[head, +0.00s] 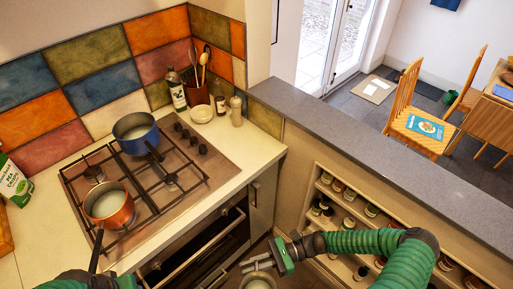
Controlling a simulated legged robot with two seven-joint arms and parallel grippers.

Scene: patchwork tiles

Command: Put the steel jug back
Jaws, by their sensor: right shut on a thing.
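My right gripper (262,264) is low in the middle of the head view, in front of the oven. It is shut on the steel jug (258,284), which hangs just below the fingers. Only the jug's round rim and pale inside show; the bottom edge of the picture cuts off the rest. My left arm shows only as a green piece at the bottom left, and its gripper is out of the picture.
A copper pan (109,208) and a blue pot (136,133), both with pale contents, stand on the gas hob (180,205). A bowl (202,114), bottles and a utensil holder crowd the back corner. Jar shelves (318,200) sit under a grey ledge (375,150) at right.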

